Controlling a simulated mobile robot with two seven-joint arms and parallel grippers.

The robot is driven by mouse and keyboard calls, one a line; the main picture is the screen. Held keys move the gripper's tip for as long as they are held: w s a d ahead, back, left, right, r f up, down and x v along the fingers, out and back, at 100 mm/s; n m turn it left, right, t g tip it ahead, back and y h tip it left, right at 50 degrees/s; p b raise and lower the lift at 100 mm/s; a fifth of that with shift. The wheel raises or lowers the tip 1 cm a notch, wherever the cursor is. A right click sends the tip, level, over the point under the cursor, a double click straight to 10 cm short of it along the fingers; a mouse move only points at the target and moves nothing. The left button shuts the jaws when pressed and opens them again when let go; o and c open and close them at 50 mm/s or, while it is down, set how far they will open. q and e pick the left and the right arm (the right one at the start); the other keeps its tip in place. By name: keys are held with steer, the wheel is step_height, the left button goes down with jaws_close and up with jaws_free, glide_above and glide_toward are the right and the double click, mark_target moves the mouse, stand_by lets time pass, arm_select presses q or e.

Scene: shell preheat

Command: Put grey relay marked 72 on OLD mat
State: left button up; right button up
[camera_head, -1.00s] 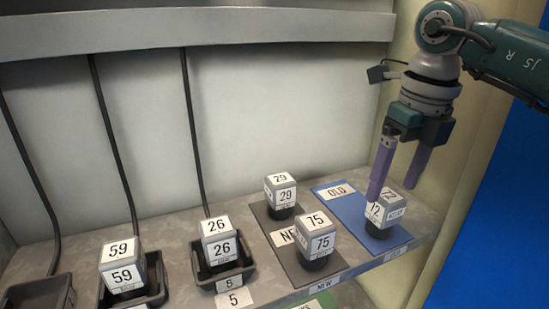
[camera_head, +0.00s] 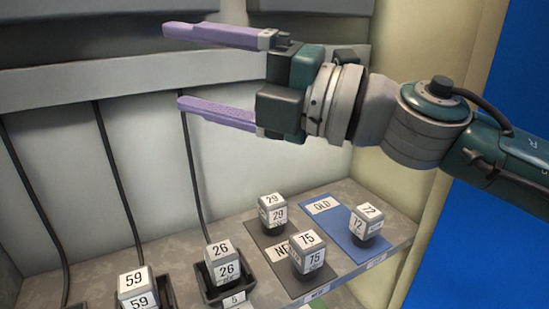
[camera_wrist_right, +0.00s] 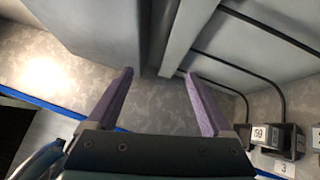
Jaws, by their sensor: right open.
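The grey relay marked 72 (camera_head: 366,222) stands upright on the blue OLD mat (camera_head: 343,233), at the right end of the shelf in the head view. My right gripper (camera_head: 172,66) is open and empty, raised well above the shelf with its purple fingers pointing left. It is apart from the relay, up and to the left of it. The right wrist view shows both fingers (camera_wrist_right: 158,98) spread with nothing between them. My left gripper is not in view.
Relays marked 29 (camera_head: 272,210) and 75 (camera_head: 308,252) stand on the dark NEW mat (camera_head: 291,279). Relays 26 (camera_head: 223,262) and 59 (camera_head: 137,288) sit in black cabled holders at the left. A grey ledge (camera_head: 120,82) runs across the back wall near my right gripper.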

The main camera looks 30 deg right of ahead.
steer(key=s+d+f+m+g+h, duration=0.1)
steer(key=s+d+f+m+h, duration=0.3)
steer(key=d+f+m+h, duration=0.5)
steer(key=s+d+f+m+g+h, duration=0.1)
steer(key=s+d+f+m+h, duration=0.15)
steer(key=m+h, duration=0.7)
steer(key=s+a+f+m+g+y, duration=0.3)
steer(key=s+f+g, duration=0.2)
steer(key=s, duration=0.4)
steer(key=s+a+f+m+g+y, duration=0.4)
steer(key=s+f+g, duration=0.1)
steer(key=s, duration=0.4)
steer(key=shift+f, duration=0.2)
steer(key=shift+s, duration=0.1)
